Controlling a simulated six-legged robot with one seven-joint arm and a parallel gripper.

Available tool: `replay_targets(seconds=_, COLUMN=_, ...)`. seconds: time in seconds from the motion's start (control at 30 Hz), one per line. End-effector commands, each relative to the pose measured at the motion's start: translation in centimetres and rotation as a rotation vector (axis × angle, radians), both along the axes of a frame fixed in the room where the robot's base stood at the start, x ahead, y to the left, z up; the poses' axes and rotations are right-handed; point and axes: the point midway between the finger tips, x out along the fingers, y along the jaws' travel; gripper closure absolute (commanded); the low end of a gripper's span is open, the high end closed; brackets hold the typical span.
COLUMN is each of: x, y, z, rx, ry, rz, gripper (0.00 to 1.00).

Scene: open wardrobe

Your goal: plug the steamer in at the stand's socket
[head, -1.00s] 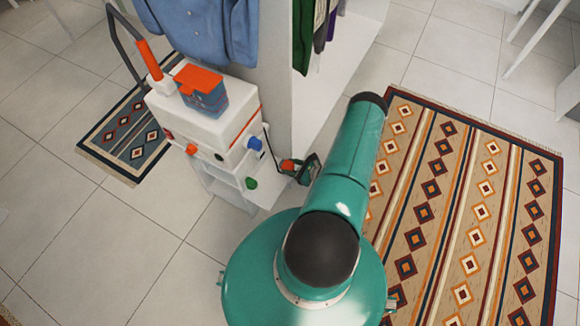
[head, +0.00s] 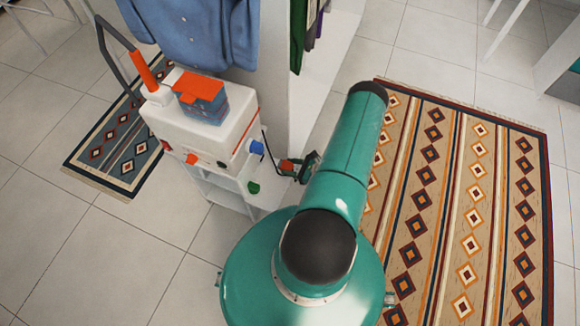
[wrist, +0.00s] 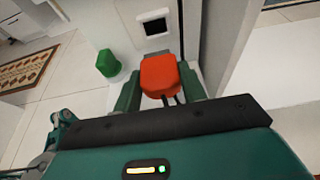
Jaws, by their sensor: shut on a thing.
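My gripper (head: 290,167) is shut on an orange plug (head: 285,165), just right of the white stand. In the wrist view the orange plug (wrist: 160,76) sits between the two green fingers of my gripper (wrist: 159,82), with dark cord below it. A black square socket (wrist: 156,27) in a pale frame shows on the stand's face beyond the plug, with a gap between in the picture. The white steamer stand (head: 185,130) carries a blue tank with an orange lid (head: 198,88). I cannot make out the socket in the head view.
A blue knob (head: 256,147) and a green knob (head: 253,187) stick out from the stand's side; the green knob (wrist: 108,63) is left of the plug in the wrist view. The wardrobe's white panel (head: 276,80) rises close behind. A patterned rug (head: 460,200) lies at right.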

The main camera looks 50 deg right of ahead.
Motion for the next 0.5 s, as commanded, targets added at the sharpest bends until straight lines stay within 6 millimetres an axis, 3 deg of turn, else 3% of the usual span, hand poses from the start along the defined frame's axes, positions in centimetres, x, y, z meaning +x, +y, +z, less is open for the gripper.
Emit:
replay_targets(seconds=0.17, x=0.3, y=0.1, z=0.0, rx=0.0, ry=-0.001, rz=0.0, gripper=0.9)
replay_targets(seconds=0.5, x=2.9, y=1.0, z=0.0, rx=0.0, ry=-0.001, rz=-0.001, gripper=0.9)
